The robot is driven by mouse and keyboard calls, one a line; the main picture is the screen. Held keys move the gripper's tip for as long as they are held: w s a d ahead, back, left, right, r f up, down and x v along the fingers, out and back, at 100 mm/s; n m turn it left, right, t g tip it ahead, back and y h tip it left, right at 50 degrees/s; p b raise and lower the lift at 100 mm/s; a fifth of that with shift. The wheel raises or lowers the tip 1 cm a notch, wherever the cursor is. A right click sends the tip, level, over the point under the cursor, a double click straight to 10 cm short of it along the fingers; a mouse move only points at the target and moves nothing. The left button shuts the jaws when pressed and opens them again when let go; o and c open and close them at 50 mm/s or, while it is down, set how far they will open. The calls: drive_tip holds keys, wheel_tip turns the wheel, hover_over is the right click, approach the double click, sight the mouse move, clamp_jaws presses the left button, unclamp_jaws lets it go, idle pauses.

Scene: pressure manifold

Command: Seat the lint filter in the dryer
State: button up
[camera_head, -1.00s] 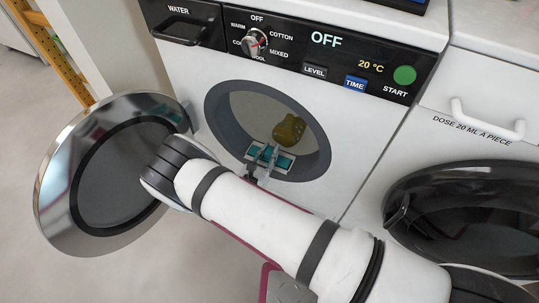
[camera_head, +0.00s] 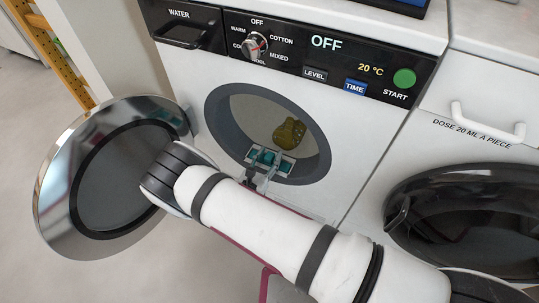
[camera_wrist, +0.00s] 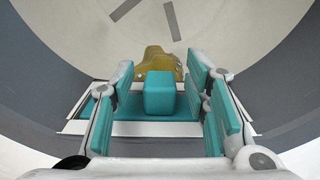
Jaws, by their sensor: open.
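The lint filter (camera_wrist: 133,128) is a teal plate with white edges and a raised teal block (camera_wrist: 160,93) as its grip. It lies at the lower rim of the dryer's round opening (camera_head: 219,113); in the head view the filter (camera_head: 287,165) is small and partly covered by my gripper. My gripper (camera_wrist: 161,76) is open, with a teal-padded finger on each side of the block. Gaps show between the pads and the block. In the head view my gripper (camera_head: 266,168) reaches to the opening's lower edge. Whether the filter is fully down in its slot cannot be told.
An olive-yellow lump (camera_head: 289,133) lies in the drum behind the filter. The dryer's round door (camera_head: 62,172) stands open at the left, close to my wrist. A control panel (camera_head: 325,42) is above. A second machine with a dark round door (camera_head: 470,220) stands at the right.

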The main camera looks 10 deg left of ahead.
drive_tip(key=p+v, duration=0.2)
drive_tip(key=v, duration=0.9)
drive_tip(key=shift+s+p, duration=0.2)
drive_tip(key=shift+p, duration=0.15)
